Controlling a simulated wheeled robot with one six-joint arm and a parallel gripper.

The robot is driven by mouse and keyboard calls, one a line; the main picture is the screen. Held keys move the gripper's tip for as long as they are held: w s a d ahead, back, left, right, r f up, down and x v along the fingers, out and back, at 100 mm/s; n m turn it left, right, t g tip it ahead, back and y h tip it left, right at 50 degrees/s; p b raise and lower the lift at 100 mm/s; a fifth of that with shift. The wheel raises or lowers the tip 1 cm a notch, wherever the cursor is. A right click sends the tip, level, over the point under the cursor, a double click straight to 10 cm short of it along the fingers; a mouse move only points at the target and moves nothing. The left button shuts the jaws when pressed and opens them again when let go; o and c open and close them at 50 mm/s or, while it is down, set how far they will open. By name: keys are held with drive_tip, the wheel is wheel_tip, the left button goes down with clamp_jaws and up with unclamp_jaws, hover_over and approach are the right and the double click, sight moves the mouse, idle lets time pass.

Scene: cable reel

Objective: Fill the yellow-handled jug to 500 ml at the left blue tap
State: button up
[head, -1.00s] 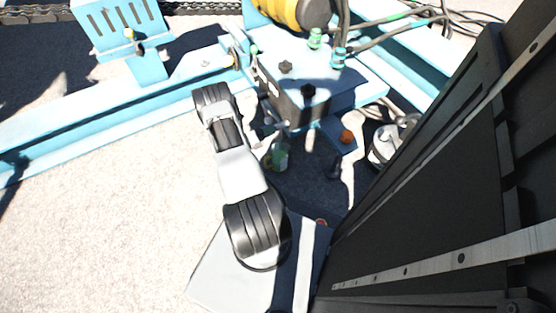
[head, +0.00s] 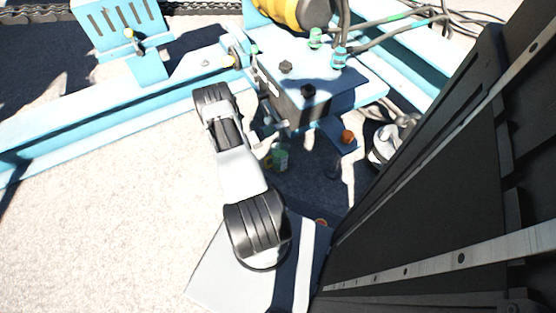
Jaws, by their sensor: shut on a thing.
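A small jug (head: 280,161) with a green-yellow tint shows in shade just right of my arm, below the front of a dark box on the blue frame. My gripper (head: 266,150) is at its left side, partly hidden by my arm, and is shut on the jug. The jug appears roughly upright, held below the box. Its handle, scale marks and water level are too small to read. Small fittings (head: 270,126) sit at the box's lower front edge, above the jug. I cannot make out a left blue tap for certain among them.
The dark box (head: 297,100) has black knobs on its light blue top. A blue ledge (head: 337,132) with an orange knob (head: 348,137) stands right of the jug. A pale round object (head: 384,144) lies further right. Open gravel (head: 110,220) lies left of my arm.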

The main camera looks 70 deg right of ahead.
drive_tip(key=shift+s, duration=0.15)
drive_tip(key=m+b, duration=0.2)
drive_tip(key=m, duration=0.3)
drive_tip(key=shift+m, duration=0.4)
drive_tip(key=m+b, duration=0.1)
drive_tip(key=m, duration=0.3)
drive_tip(key=shift+m, duration=0.3)
drive_tip(key=o, duration=0.5)
drive_tip(key=shift+r, duration=0.1)
drive_tip(key=o, duration=0.9)
drive_tip(key=shift+c, duration=0.2)
drive_tip(key=v, duration=0.6)
